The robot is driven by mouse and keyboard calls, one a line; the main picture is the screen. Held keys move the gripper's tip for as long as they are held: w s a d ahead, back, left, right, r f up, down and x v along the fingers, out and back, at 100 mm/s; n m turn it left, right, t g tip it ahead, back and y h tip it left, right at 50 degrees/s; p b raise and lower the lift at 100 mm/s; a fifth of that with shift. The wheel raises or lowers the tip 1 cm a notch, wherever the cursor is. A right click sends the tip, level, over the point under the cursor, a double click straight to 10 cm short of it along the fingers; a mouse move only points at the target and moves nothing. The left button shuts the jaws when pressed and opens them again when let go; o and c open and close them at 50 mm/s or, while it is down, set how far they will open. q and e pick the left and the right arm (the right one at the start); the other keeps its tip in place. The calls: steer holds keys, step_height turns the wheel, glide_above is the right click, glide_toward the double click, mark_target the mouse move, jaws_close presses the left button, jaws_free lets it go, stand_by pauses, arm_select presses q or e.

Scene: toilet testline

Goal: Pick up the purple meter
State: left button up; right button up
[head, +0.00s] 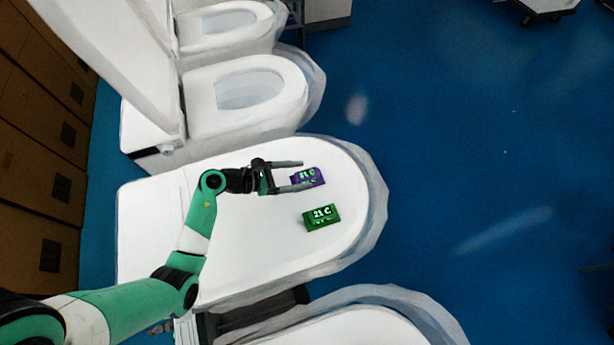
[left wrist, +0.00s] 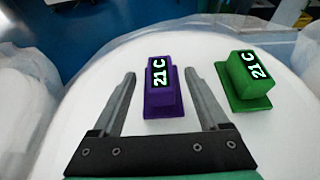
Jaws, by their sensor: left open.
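The purple meter (head: 308,176) lies on the white lid of the middle toilet (head: 230,225), with a display reading 21 C. My left gripper (head: 296,175) is open beside it, its fingers pointing toward the meter. In the left wrist view the purple meter (left wrist: 161,88) shows between and just ahead of the two open fingers (left wrist: 162,75), apart from both. A green meter (head: 321,217) lies on the same lid, nearer the front of the picture. It also shows to the right of the fingers in the left wrist view (left wrist: 248,80). My right gripper is not in view.
An open toilet (head: 248,90) with its lid raised stands behind, and another toilet (head: 365,325) is at the front edge. Clear plastic wrap (head: 375,205) hangs around the rims. Brown boxes (head: 35,160) line the left side. The blue floor (head: 480,150) on the right is mostly clear.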

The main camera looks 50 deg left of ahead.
arm_select(q)
steer(key=x, duration=0.3)
steer(key=shift+r, duration=0.1)
jaws_close()
